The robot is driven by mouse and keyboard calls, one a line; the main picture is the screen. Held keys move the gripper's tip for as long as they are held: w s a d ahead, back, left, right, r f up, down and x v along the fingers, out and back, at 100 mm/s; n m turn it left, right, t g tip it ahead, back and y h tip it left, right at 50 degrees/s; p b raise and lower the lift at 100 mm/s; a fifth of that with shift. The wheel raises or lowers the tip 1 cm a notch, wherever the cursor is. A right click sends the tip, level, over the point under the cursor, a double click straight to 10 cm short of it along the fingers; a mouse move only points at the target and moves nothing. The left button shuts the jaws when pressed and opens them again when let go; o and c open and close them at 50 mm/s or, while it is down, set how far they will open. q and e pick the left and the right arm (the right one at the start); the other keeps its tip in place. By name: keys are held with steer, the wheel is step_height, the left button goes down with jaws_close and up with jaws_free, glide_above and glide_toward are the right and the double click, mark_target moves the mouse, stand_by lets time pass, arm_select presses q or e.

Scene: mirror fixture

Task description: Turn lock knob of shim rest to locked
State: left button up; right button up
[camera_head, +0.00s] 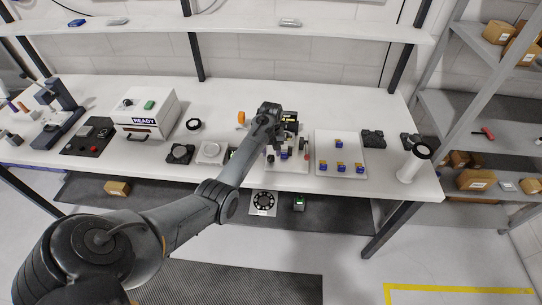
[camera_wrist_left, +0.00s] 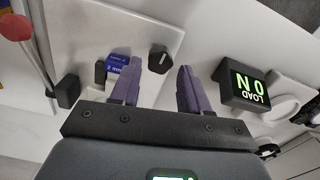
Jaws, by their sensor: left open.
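In the left wrist view a black knob (camera_wrist_left: 160,58) with a white pointer line stands on a white plate (camera_wrist_left: 165,22). My left gripper (camera_wrist_left: 157,88) is open. Its two purple fingers show on either side of the knob in the picture, and I see no contact. A blue block marked 2 mm (camera_wrist_left: 122,66) lies beside the left finger. In the head view my left gripper (camera_head: 283,122) is over the fixture plate (camera_head: 288,167) at the table's middle, and my arm hides part of it. The knob is not clear there. My right gripper is not in view.
A black display (camera_wrist_left: 246,84) with green LOAD text stands right of the fingers. A red-knobbed lever (camera_wrist_left: 16,27) rises at left. In the head view, a white tray (camera_head: 322,138) with several blue-and-yellow blocks lies right of the fixture. A READY box (camera_head: 148,112) stands at left.

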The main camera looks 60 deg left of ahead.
mark_target(271, 158)
arm_select(q)
steer(key=shift+f, duration=1.5)
steer(key=shift+c, duration=0.4)
steer(key=c, duration=0.7)
